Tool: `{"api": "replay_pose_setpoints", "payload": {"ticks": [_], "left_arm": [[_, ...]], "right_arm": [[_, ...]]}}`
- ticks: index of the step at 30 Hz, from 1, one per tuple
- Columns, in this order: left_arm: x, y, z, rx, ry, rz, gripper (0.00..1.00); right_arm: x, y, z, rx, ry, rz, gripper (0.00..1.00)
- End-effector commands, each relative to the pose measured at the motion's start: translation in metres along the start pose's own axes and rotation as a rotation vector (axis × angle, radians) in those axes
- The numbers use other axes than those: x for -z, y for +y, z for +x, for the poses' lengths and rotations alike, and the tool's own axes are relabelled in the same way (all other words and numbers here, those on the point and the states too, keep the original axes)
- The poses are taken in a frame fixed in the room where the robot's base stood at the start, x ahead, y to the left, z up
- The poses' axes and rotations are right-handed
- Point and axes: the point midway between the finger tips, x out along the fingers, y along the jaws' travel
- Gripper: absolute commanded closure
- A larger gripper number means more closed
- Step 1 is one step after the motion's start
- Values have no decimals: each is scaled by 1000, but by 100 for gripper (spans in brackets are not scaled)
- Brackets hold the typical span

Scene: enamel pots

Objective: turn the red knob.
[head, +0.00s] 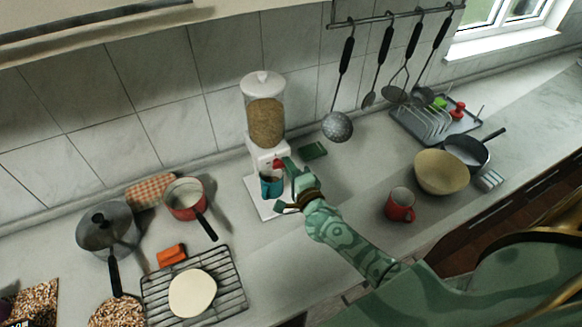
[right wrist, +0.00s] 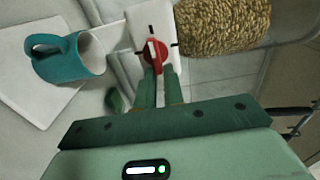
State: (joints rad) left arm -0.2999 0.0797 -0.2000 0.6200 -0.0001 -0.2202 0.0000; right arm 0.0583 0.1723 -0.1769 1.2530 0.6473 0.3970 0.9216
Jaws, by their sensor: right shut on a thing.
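The red knob (right wrist: 154,55) is on the front of a white dispenser (head: 264,90) whose clear hopper holds grain. In the head view the knob (head: 278,163) is partly hidden by my right gripper (head: 286,170). In the right wrist view my right gripper (right wrist: 158,78) has its two green fingers close together at the knob, shut on it. A teal mug (right wrist: 72,58) stands on the dispenser's base below the knob; it also shows in the head view (head: 270,187). My left gripper is not in view.
A red mug (head: 399,205) and a cream bowl (head: 441,172) stand to the right. A red saucepan (head: 186,199), a grey lidded pot (head: 106,230) and a wire rack (head: 240,288) are at the left. Utensils hang from a rail (head: 390,16).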

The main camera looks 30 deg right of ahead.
Motion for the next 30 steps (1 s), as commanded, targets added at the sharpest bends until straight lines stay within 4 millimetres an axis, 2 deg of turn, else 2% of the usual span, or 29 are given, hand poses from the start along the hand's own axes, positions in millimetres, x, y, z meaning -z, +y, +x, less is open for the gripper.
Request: {"api": "replay_pose_setpoints", "payload": {"ticks": [1, 3, 4, 6, 20, 23, 26, 30], "left_arm": [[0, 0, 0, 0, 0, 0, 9], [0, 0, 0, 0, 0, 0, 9], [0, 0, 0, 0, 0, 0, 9], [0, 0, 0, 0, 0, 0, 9], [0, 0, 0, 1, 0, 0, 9], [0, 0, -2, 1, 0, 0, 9], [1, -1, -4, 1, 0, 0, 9], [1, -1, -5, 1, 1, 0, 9]], "right_arm": [[-8, 7, -3, -16, -16, -5, 100], [-8, 6, -3, -16, -16, -5, 100], [-8, 6, -3, -16, -16, -5, 85], [-8, 6, -3, -15, -16, -5, 68], [-4, 2, -4, -6, -9, -4, 68], [-4, 2, -14, -6, -9, -3, 68], [-4, 2, -35, -7, -9, -4, 68], [-4, 2, -74, -9, -10, -4, 68]]}}
